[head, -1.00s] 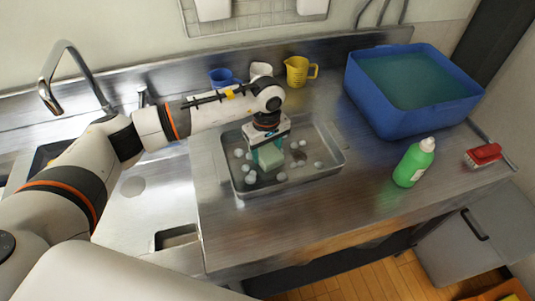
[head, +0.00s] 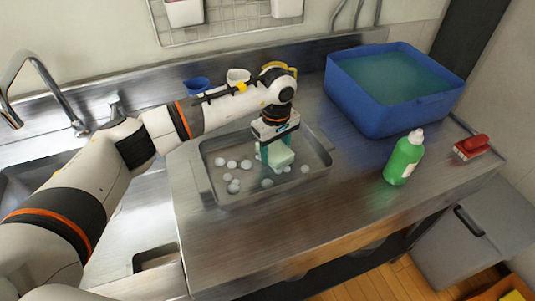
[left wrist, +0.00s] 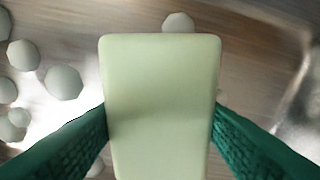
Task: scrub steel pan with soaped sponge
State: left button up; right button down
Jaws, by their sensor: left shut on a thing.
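The steel pan (head: 222,199) is a shallow rectangular tray on the steel counter, with several whitish foam blobs (head: 234,186) on its floor. My left gripper (head: 275,152) is inside the pan's outline, toward its right half, pointing down. Its green fingers are shut on the pale green sponge (head: 281,156). In the left wrist view the sponge (left wrist: 160,105) fills the middle between the two fingers, with foam blobs to its left and behind it. Whether the sponge touches the pan floor is hard to tell. My right gripper does not show.
A blue tub (head: 375,115) of water stands at the back right. A green soap bottle (head: 404,158) and a red brush (head: 471,147) are right of the pan. Blue (head: 196,85) and white (head: 237,76) cups stand behind my arm, with a yellow jug (head: 279,66) partly hidden.

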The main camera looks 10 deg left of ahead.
aim_at(249, 165)
pick_arm(q)
jog(key=shift+s+a+f, duration=0.1)
jog(key=shift+s+a, duration=1.05)
jog(key=shift+a, duration=0.3)
jog(key=shift+s+a, duration=0.55)
jog(key=shift+a, duration=0.25)
jog(key=shift+s+a, duration=0.5)
jog(key=shift+a, duration=0.25)
jog(key=shift+r+p, duration=1.5)
jog(key=shift+r, duration=1.65)
jog(key=shift+r, duration=0.1)
jog(key=shift+r+p, duration=0.45)
jog(key=shift+r, duration=0.95)
